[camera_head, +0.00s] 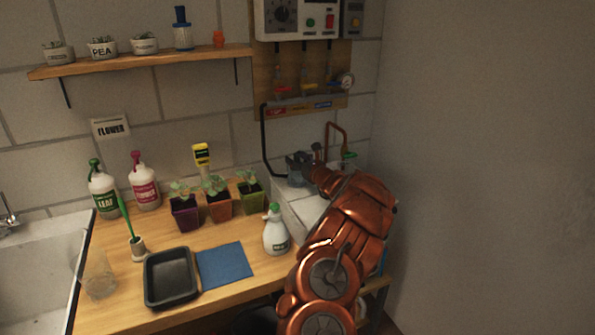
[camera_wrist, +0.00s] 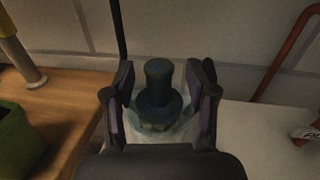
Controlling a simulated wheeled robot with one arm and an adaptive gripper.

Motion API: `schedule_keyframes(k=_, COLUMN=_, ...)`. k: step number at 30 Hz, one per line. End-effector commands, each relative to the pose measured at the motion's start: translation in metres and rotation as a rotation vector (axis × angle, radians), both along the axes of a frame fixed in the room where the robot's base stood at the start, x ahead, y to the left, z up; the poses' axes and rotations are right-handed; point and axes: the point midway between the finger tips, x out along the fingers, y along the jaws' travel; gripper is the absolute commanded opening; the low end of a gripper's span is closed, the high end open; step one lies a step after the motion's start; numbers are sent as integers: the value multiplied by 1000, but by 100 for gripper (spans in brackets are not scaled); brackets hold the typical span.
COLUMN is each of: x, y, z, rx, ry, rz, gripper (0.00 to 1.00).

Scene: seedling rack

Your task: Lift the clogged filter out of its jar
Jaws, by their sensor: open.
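The clogged filter (camera_wrist: 158,88) is a dark blue-grey piece with a knob-like top and a wider collar, seen in the wrist view. It sits upright in its clear jar (camera_wrist: 150,135), which stands on a white surface near the wall. My gripper (camera_wrist: 160,95) is open, with one finger on each side of the filter's top. I cannot tell whether the fingers touch it. In the head view my gripper (camera_head: 299,160) is at the jar (camera_head: 296,180), and the filter there is mostly hidden by the gripper.
A copper pipe (camera_head: 337,128) and a black hose (camera_head: 264,140) rise near the jar. Potted seedlings (camera_head: 215,205) and a white spray bottle (camera_head: 275,235) stand to the left. A black tray (camera_head: 148,290) and blue mat (camera_head: 225,265) lie on the wooden counter. A control box (camera_head: 297,17) hangs above.

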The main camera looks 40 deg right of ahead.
Motion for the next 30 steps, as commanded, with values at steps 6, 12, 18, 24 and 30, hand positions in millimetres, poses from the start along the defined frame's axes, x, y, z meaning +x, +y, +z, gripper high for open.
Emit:
schedule_keyframes(k=6, x=2, y=0, z=-1, rx=1, ry=0, rz=0, gripper=57)
schedule_keyframes(k=12, x=2, y=0, z=-1, rx=1, ry=0, rz=0, gripper=46)
schedule_keyframes(k=18, x=2, y=0, z=-1, rx=1, ry=0, rz=0, gripper=25)
schedule_keyframes(k=24, x=2, y=0, z=-1, rx=1, ry=0, rz=0, gripper=5)
schedule_keyframes(k=30, x=2, y=0, z=-1, rx=1, ry=0, rz=0, gripper=0)
